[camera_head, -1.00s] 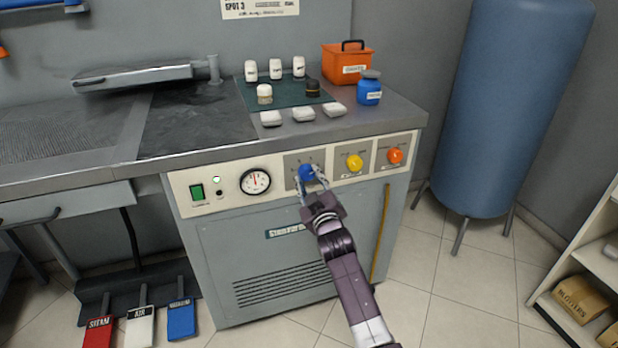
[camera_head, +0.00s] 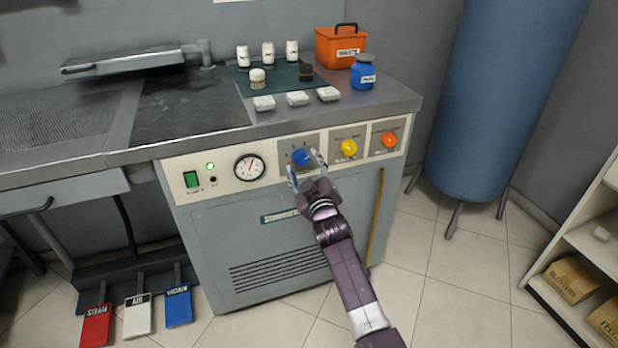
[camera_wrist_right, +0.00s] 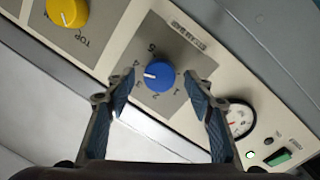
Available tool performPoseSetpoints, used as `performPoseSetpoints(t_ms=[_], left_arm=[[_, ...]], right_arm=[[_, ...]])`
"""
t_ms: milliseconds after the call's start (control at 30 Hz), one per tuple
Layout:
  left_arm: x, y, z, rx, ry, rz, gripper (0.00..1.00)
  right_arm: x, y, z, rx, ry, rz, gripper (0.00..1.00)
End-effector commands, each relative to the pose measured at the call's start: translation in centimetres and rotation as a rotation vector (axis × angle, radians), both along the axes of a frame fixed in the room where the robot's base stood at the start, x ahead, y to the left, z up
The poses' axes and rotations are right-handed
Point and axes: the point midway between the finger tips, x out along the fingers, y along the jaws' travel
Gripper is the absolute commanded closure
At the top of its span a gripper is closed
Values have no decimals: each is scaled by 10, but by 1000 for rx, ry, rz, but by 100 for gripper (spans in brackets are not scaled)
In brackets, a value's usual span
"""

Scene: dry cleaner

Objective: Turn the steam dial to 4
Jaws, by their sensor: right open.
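The blue dial (camera_head: 300,157) is on the machine's front panel, between the gauge and the yellow dial. In the right wrist view the blue dial (camera_wrist_right: 158,77) has a white mark pointing left, between the 3 and the 4 printed around it; the exact setting is hard to tell. My right gripper (camera_head: 305,166) is open, with its fingers apart on either side of the blue dial and clear of it. In the right wrist view my right gripper (camera_wrist_right: 166,103) holds nothing. My left gripper is not in view.
The yellow dial (camera_head: 348,147) and the orange dial (camera_head: 389,139) are to the right. A pressure gauge (camera_head: 250,167) and a green switch (camera_head: 191,179) are to the left. Bottles and an orange box (camera_head: 341,47) stand on top. Pedals lie below left.

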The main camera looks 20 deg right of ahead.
Motion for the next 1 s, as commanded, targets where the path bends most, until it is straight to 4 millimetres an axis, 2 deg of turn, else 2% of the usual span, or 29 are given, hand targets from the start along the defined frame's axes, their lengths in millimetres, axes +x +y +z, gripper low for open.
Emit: performPoseSetpoints(t_ms=[600, 800, 1000], left_arm=[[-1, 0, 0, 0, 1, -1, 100], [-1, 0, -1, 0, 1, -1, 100], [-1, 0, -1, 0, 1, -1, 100]], right_arm=[[-94, 7, 1, 0, 3, 1, 51], [-111, 8, 1, 0, 3, 1, 51], [-114, 8, 2, 0, 2, 0, 51]])
